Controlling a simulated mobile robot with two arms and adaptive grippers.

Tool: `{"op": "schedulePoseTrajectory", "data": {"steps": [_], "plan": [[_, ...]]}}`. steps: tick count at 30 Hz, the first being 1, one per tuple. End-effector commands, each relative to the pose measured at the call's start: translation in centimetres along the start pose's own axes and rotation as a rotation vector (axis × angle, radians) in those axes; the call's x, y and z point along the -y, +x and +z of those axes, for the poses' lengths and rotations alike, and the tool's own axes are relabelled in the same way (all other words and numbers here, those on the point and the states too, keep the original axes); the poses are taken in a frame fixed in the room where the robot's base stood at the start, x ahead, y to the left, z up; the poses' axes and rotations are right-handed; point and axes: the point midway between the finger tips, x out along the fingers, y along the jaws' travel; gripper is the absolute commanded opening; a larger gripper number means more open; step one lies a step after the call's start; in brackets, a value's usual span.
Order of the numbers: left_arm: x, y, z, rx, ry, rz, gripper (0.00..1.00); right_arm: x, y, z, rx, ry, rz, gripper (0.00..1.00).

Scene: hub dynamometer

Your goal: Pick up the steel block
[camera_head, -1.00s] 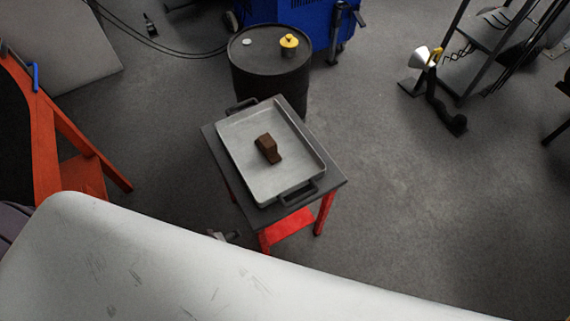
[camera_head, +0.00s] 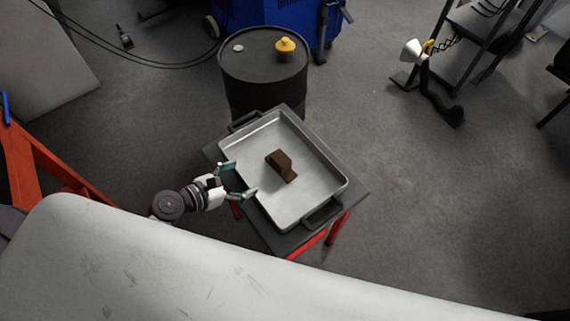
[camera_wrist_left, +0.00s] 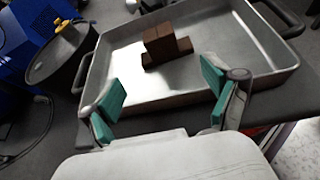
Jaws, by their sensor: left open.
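The steel block appears as a small dark brown stepped block (camera_head: 281,165) lying in the middle of a grey metal tray (camera_head: 312,205). The block also shows in the left wrist view (camera_wrist_left: 163,42), beyond my fingers. My left gripper (camera_head: 240,180) is open and empty at the tray's left edge, with the block to its right and apart from it. Its teal finger pads (camera_wrist_left: 160,95) stand wide apart in the left wrist view. My right gripper is in neither view.
The tray has raised walls and dark handles and rests on a dark-topped stand with red legs (camera_head: 339,228). A black drum (camera_head: 262,80) with a yellow-capped item (camera_head: 285,47) stands behind it. An orange frame (camera_head: 55,170) is at left.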

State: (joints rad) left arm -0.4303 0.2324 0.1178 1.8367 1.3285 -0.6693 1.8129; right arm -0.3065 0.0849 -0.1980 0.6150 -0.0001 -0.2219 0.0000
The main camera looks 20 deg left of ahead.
Motion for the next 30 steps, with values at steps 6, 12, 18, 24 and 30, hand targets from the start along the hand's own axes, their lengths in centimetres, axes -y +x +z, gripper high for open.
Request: {"op": "schedulePoseTrajectory", "data": {"steps": [6,12,18,24,30], "plan": [[0.1,2.5,0.9,0.036,-0.082,-0.006,0.88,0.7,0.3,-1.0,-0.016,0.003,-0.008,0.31],[0.1,6.5,1.0,0.034,-0.079,-0.005,0.88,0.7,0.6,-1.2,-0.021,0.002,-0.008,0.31],[0.2,8.4,1.0,0.03,-0.077,-0.005,0.88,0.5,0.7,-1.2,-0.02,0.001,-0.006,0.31],[0.0,10.5,1.4,0.032,-0.075,-0.004,0.88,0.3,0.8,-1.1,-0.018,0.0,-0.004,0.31],[0.0,13.2,1.5,0.03,-0.077,-0.005,0.88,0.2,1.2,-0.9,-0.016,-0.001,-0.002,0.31]]}}
